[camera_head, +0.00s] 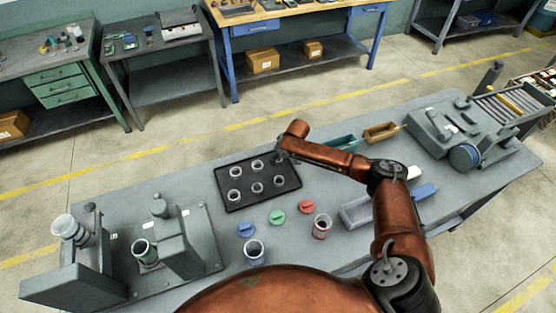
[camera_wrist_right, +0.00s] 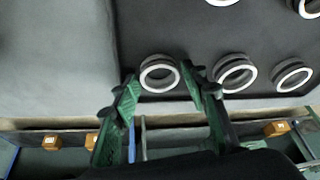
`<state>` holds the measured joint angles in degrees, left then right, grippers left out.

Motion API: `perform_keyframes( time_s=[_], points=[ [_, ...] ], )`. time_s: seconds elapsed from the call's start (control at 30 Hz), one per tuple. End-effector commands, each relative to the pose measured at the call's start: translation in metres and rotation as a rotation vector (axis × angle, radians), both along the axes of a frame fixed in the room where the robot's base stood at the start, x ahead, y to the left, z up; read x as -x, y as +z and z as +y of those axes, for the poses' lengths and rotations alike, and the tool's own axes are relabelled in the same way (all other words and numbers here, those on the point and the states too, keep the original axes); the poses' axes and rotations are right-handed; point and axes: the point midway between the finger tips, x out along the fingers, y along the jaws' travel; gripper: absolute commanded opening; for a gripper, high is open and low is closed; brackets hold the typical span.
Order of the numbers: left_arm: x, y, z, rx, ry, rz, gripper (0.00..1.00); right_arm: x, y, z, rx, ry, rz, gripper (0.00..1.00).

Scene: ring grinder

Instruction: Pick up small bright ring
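Several small rings with bright rims sit on a black tray (camera_head: 246,204) in the head view, among them a front-right ring (camera_head: 279,181) and a back-middle ring (camera_head: 257,165). My right gripper (camera_head: 283,157) is over the tray's back-right corner and hides the spot beneath it. In the right wrist view, my right gripper (camera_wrist_right: 160,82) has its two green fingers apart. A bright ring (camera_wrist_right: 159,74) shows between the fingertips, with nothing gripped. Another ring (camera_wrist_right: 235,74) lies just right of the right fingertip, and a further ring (camera_wrist_right: 292,77) beyond it. My left gripper is not in view.
Blue (camera_head: 245,230), green (camera_head: 277,217) and red (camera_head: 306,206) discs lie in front of the tray, near glass jars (camera_head: 254,250). Grey machines stand at the table's left (camera_head: 165,245) and right (camera_head: 440,130). Small bins (camera_head: 342,143) are right of the tray.

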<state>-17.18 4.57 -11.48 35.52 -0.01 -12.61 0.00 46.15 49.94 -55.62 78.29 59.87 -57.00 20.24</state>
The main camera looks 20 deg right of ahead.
Motion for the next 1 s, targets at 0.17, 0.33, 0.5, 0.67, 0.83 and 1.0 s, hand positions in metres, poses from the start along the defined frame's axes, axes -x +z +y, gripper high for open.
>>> perform_keyframes(
  time_s=[0.17,0.33,0.5,0.67,0.83,1.0],
  points=[
    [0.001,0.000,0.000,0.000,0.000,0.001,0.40,0.000,0.000,0.000,0.000,0.000,0.000,0.27],
    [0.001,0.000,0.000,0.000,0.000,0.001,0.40,0.000,0.000,0.000,0.000,0.000,0.000,0.15],
    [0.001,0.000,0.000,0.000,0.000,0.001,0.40,0.000,0.000,0.000,0.000,0.000,0.000,0.08],
    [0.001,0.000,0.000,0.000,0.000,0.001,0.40,0.000,0.001,0.000,0.000,0.000,0.000,0.08],
    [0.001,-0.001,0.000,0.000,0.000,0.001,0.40,0.000,0.008,-0.001,0.001,0.000,-0.001,0.08],
    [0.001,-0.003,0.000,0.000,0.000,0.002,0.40,-0.001,0.029,0.000,-0.001,0.000,-0.003,0.08]
  ],
)
